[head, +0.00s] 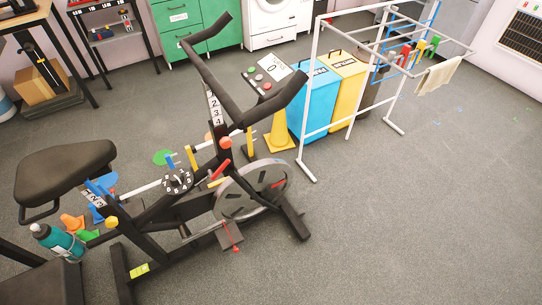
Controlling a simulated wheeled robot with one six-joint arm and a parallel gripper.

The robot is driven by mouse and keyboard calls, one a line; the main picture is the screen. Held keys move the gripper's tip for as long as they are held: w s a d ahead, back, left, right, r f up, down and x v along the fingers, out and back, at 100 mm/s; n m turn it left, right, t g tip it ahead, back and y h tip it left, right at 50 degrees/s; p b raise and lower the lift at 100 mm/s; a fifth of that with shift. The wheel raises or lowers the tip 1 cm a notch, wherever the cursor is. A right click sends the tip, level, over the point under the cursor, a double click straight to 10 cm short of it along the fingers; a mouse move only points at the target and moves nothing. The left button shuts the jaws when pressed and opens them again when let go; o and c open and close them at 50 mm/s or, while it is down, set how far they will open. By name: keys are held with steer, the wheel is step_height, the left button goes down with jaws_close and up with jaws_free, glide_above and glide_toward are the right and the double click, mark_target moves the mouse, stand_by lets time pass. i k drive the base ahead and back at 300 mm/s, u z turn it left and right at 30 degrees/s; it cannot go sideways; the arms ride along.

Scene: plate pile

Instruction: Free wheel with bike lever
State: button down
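A black exercise bike (150,215) stands at the left and middle of the head view. Its grey flywheel (240,205) sits at the front, with a small red mark on its face. A red lever (220,168) projects from the frame just above the wheel. An orange-red knob (225,142) is higher on the handlebar post, and a yellow piece (218,182) is beside the red lever. I cannot tell whether anything presses on the wheel. My gripper is not in view.
A white drying rack (307,120) stands behind to the right, near blue (318,98) and yellow bins (347,85). A yellow cone (279,132) is behind the bike. The grey floor (420,220) at the right is clear.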

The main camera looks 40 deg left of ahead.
mark_target(212, 176)
steer(key=z, duration=0.05)
steer(key=i, duration=0.7)
steer(key=u, duration=0.75)
steer(key=i, duration=0.8)
steer(key=u, duration=0.7)
